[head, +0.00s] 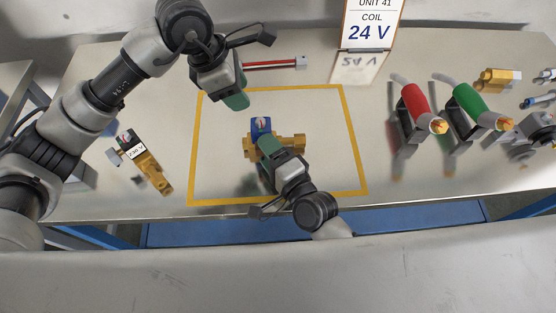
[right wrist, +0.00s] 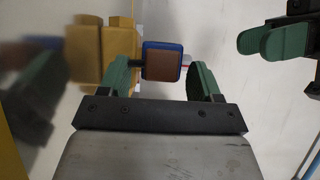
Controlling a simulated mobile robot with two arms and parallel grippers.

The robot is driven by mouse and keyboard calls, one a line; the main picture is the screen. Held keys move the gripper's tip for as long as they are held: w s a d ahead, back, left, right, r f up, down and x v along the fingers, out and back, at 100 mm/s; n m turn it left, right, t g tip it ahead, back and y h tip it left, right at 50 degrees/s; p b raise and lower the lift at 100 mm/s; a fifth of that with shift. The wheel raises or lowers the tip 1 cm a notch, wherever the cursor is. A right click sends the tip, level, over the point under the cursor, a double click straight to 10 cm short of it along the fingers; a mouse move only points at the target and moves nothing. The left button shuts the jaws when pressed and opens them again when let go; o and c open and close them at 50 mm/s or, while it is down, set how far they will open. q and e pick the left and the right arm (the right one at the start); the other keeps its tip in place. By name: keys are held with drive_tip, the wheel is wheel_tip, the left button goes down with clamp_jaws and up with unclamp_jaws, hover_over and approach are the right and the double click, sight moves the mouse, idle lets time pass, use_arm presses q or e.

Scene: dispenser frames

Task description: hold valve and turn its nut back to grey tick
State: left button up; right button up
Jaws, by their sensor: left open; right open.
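A brass valve (head: 291,143) with a blue coil (head: 261,125) lies inside the yellow outline on the table. In the right wrist view, the brass body (right wrist: 100,50) is at left and the blue-edged, brown-faced coil (right wrist: 162,62) is near the middle. My right gripper (head: 268,147) is over the valve, open; in its wrist view the coil appears between its green fingers (right wrist: 160,78), contact unclear. My left gripper (head: 236,101) is open and empty, above and left of the valve; its green fingers also show in the right wrist view (right wrist: 264,42). I cannot make out the nut or a grey tick.
A second brass valve labelled 230 V (head: 143,158) lies at left. A sign reading 24 V (head: 369,25) stands at the back. A red tool (head: 415,103) and a green tool (head: 468,97) rest on stands at right, near another brass part (head: 497,80). A red cable (head: 275,64) lies behind.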

drive_tip(key=shift+w+a, duration=0.1)
drive_tip(key=shift+w, duration=0.05)
drive_tip(key=shift+c, duration=0.2)
clamp_jaws()
idle(0.9)
